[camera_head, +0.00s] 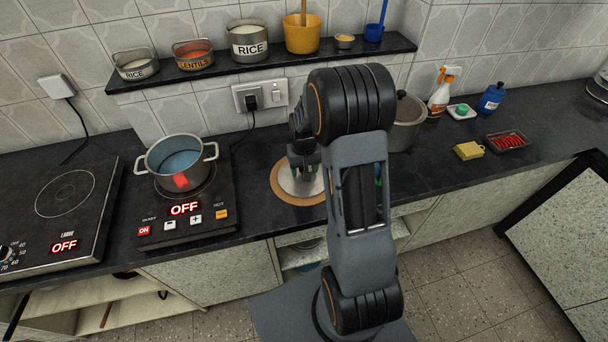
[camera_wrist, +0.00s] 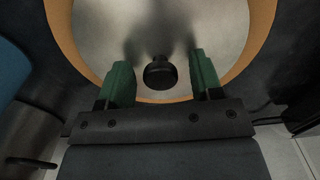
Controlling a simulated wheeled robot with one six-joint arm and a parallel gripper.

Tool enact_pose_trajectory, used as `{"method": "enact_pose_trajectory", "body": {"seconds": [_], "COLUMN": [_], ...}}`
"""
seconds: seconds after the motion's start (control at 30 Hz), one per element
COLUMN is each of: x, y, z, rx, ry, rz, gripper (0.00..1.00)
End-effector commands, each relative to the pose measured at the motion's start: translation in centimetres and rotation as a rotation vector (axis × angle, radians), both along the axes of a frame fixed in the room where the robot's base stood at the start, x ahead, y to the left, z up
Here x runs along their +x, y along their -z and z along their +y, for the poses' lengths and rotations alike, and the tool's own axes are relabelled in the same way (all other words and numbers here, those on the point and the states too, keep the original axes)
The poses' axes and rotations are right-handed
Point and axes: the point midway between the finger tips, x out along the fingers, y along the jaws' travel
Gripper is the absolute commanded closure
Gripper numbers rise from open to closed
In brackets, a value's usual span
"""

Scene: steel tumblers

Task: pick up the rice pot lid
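A silver lid (camera_wrist: 115,25) with a round black knob (camera_wrist: 161,72) lies on a round wooden board (camera_wrist: 262,28) in the wrist view. In the head view the lid (camera_head: 288,184) and the board (camera_head: 283,197) are on the dark counter, partly hidden by my arm and gripper (camera_head: 304,170). My gripper (camera_wrist: 160,72) is open over the lid, its green fingers on either side of the knob with gaps between. An uncovered steel pot (camera_head: 175,160) with bluish contents stands on the small cooker left of the lid.
The small cooker (camera_head: 184,222) and a larger hob (camera_head: 50,240) both read OFF. A grey lidded pot (camera_head: 407,125) stands behind my arm to the right. A yellow sponge (camera_head: 468,151) and red-filled tray (camera_head: 508,142) lie further right. A shelf (camera_head: 275,61) with tins runs behind.

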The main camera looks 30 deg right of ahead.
Motion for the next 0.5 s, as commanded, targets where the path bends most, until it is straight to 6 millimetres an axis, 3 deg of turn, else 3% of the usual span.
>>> {"method": "enact_pose_trajectory", "body": {"seconds": [0.07, 0.5], "x": [0.0, 0.0], "y": [-0.01, -0.03], "z": [0.0, 0.0], "rx": [0.0, 0.0], "ry": [0.0, 0.0], "rz": [0.0, 0.0], "gripper": [0.48, 0.91]}}
